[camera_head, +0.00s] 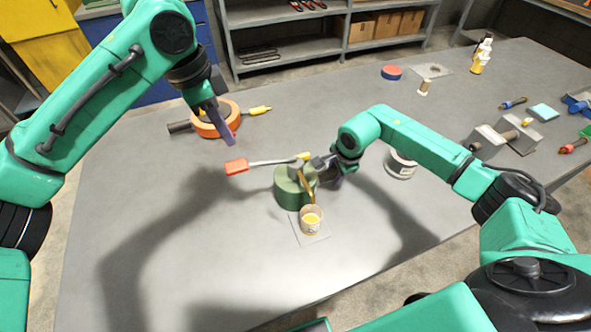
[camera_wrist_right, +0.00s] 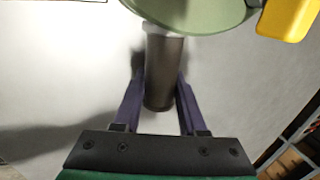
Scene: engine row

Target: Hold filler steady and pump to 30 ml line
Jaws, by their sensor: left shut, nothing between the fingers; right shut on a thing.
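The filler (camera_head: 289,188) is a green can standing upright on the table. A lever with a red handle (camera_head: 237,166) reaches out from its top to the left, and a brass-coloured spout (camera_head: 307,188) points down to the cup. My right gripper (camera_head: 318,168) is shut on the filler's dark side grip (camera_wrist_right: 164,75). My left gripper (camera_head: 233,138) is shut and empty, above and apart from the red handle. A small cup (camera_head: 311,221) with yellow liquid stands on a square mat (camera_head: 316,239) below the spout. The 30 ml line is too small to make out.
An orange ring-shaped roll (camera_head: 214,120) lies behind my left gripper. A white-sided round container (camera_head: 400,166) is partly hidden behind my right arm. Blocks and tools (camera_head: 489,139) lie at the right. The table's left front is clear.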

